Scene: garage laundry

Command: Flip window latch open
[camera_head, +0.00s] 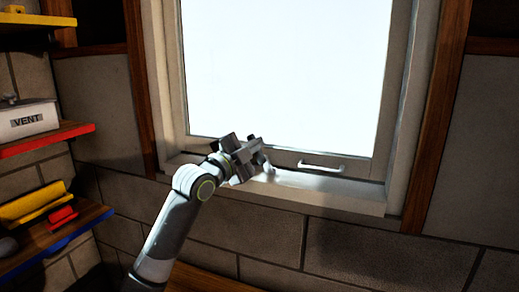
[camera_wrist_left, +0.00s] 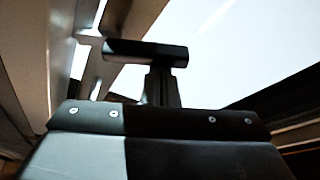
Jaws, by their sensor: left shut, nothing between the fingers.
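The window (camera_head: 285,70) fills the middle of the head view, with a pale frame around bright glass. A small light curved piece (camera_head: 267,166), which looks like the latch, shows at the lower rail just beside my left gripper (camera_head: 252,147). The gripper covers part of it, so its position and any contact are unclear. My left gripper is shut and empty, in front of the lower left of the window. In the left wrist view the gripper body fills the bottom, and a dark crossbar on a stem stands against the bright glass. My right gripper is out of view.
A silver pull handle (camera_head: 321,166) sits on the lower rail, right of my gripper. The pale sill (camera_head: 330,191) juts out below. Coloured shelves (camera_head: 50,139) with a VENT box (camera_head: 28,120) stand at the left. The wall right of the window is clear.

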